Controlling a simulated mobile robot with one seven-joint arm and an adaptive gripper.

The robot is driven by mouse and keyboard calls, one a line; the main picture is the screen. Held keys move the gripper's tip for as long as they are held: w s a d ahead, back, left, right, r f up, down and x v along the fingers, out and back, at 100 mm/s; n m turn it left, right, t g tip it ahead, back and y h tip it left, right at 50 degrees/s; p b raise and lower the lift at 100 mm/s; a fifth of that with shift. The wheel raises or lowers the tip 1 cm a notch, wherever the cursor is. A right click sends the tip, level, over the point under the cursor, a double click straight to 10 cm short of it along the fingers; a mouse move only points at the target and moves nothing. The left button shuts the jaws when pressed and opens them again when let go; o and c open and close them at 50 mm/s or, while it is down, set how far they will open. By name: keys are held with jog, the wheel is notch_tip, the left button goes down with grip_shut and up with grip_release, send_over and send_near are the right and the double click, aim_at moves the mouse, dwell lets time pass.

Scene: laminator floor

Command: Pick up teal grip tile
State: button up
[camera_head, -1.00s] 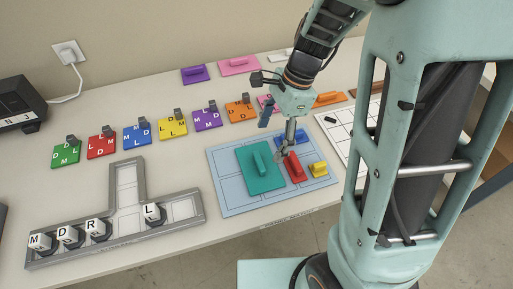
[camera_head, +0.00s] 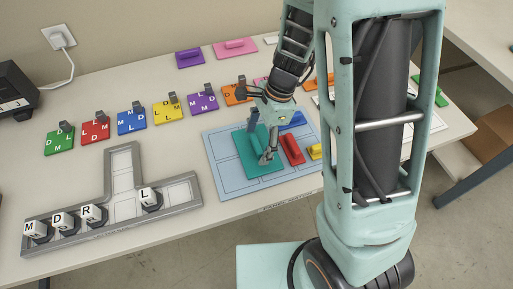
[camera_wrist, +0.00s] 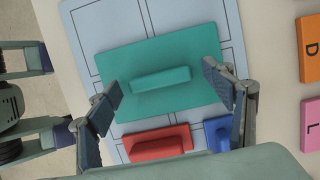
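The teal grip tile (camera_head: 251,165) is a flat teal plate with a raised bar handle, lying on the light blue board. In the wrist view the teal tile (camera_wrist: 160,62) lies ahead of my fingers, with its bar (camera_wrist: 161,80) between and beyond the fingertips. My gripper (camera_head: 259,143) is over the tile and hides part of it in the head view. In the wrist view my gripper (camera_wrist: 162,88) is wide open and empty, one finger on each side. I cannot tell its exact height above the tile.
The light blue board (camera_head: 225,180) also holds a red tile (camera_head: 292,149), a blue tile (camera_head: 293,121) and a yellow tile (camera_head: 315,152) close by. A grey T-shaped tray (camera_head: 122,180) with lettered blocks stands at left. Coloured lettered tiles line the back.

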jog(key=c, duration=1.6)
jog(key=shift+r, duration=0.1)
